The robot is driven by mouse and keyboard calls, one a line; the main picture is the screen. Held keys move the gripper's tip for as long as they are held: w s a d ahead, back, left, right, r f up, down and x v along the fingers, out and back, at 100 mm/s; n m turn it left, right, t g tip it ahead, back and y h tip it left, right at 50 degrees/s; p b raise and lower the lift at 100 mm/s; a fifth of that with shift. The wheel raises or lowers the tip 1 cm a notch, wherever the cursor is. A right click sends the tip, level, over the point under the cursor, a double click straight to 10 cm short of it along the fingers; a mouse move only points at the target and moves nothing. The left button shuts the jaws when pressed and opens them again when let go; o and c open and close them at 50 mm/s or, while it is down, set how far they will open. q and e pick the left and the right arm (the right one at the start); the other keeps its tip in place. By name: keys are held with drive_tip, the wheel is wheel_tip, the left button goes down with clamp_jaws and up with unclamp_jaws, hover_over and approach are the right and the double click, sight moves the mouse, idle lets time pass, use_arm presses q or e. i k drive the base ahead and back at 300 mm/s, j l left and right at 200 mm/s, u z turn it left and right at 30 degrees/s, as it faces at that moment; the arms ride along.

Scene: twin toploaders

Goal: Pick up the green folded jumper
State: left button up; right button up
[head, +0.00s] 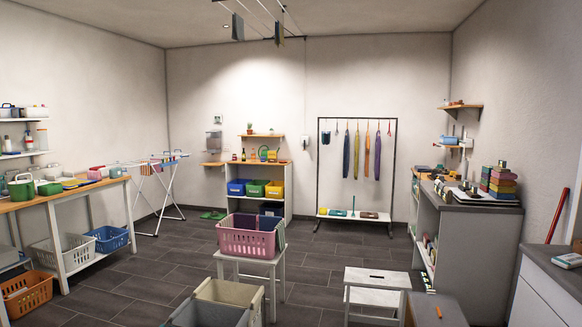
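I cannot make out for sure a green folded jumper. A flat green item (337,212) lies on the bottom shelf of the clothes rack, too small to identify. A stack of coloured folded-looking items (502,182) stands on the dark counter at right; I cannot tell what they are. Another dark green item (213,215) lies on the floor left of the shelf unit. Neither of my grippers is in view.
A pink basket (246,240) stands on a white stool mid-room, with pale and grey baskets in front. A white step stool (376,279) is right of it. A wooden-topped table (60,196) lines the left, near a drying rack (160,185). Grey floor between is clear.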

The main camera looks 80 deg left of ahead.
sight(115, 173)
drive_tip(key=u, duration=3.9)
drive_tip(key=i+j+u, duration=0.35)
drive_tip(key=j, duration=0.2)
drive_tip(key=i+j+u, duration=0.2)
drive_tip(key=j+u, duration=0.15)
drive_tip(key=i+j+u, duration=0.45)
drive_tip(key=i+j, duration=0.15)
drive_tip(key=i, duration=0.25)
drive_tip(key=i+j, duration=0.15)
drive_tip(key=i, duration=0.35)
drive_tip(key=i+j+u, duration=0.15)
drive_tip(key=i, duration=0.3)
drive_tip(key=i+l+z, duration=0.2)
drive_tip(key=i+z, duration=0.65)
drive_tip(key=i+j+z, duration=0.15)
drive_tip(key=i+z, duration=0.25)
drive_tip(key=i, duration=0.15)
drive_tip(key=i+j+z, duration=0.4)
drive_tip(key=i+l+z, duration=0.4)
drive_tip(key=i, duration=0.35)
drive_tip(key=i+z, duration=0.4)
drive_tip(key=i, duration=0.3)
drive_tip(key=i+j+z, duration=0.2)
drive_tip(key=i+z, duration=0.15)
drive_tip(key=i, duration=0.4)
